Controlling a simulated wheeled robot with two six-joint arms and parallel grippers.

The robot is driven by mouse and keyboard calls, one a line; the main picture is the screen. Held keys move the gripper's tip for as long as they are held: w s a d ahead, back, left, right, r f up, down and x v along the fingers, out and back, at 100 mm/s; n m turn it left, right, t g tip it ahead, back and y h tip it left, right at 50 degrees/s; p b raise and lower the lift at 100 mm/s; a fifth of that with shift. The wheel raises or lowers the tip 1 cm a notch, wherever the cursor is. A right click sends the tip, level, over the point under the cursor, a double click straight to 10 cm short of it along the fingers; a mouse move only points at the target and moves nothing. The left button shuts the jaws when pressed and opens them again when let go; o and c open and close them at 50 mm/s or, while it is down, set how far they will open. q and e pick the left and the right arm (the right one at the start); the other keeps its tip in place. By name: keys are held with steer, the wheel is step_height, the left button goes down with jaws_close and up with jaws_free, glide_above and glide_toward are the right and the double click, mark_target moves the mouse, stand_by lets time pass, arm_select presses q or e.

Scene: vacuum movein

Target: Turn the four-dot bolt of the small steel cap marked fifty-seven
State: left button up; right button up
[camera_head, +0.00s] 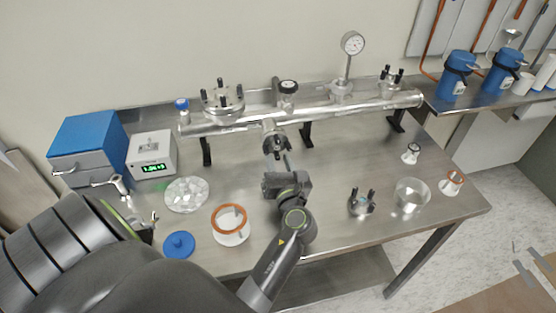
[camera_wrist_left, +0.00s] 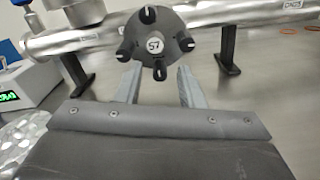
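The small steel cap marked 57 (camera_wrist_left: 177,25) faces my left wrist camera, with several black bolts around its white label. The bolts have pale marks on their ends, too small to count as dots. In the head view the cap (camera_head: 277,143) is on the front of the horizontal steel pipe. My left gripper (camera_head: 286,162) points at it from the front. In the left wrist view the two fingers (camera_wrist_left: 159,82) are apart and empty, just below the cap, with its lowest bolt (camera_wrist_left: 160,73) between the tips. Contact cannot be told. My right gripper is not seen.
The steel pipe (camera_head: 350,110) stands on black supports along the back of the table. A loose flange with bolts (camera_head: 362,204), a glass bowl (camera_head: 411,195) and an orange-ringed part (camera_head: 231,224) lie on the table. A display box (camera_head: 152,153) stands at the left.

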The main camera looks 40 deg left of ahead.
arm_select(q)
steer(key=shift+c, duration=0.4)
jaws_close()
steer(key=n, duration=0.4)
steer(key=shift+n+b, duration=0.4)
steer(key=shift+n, duration=1)
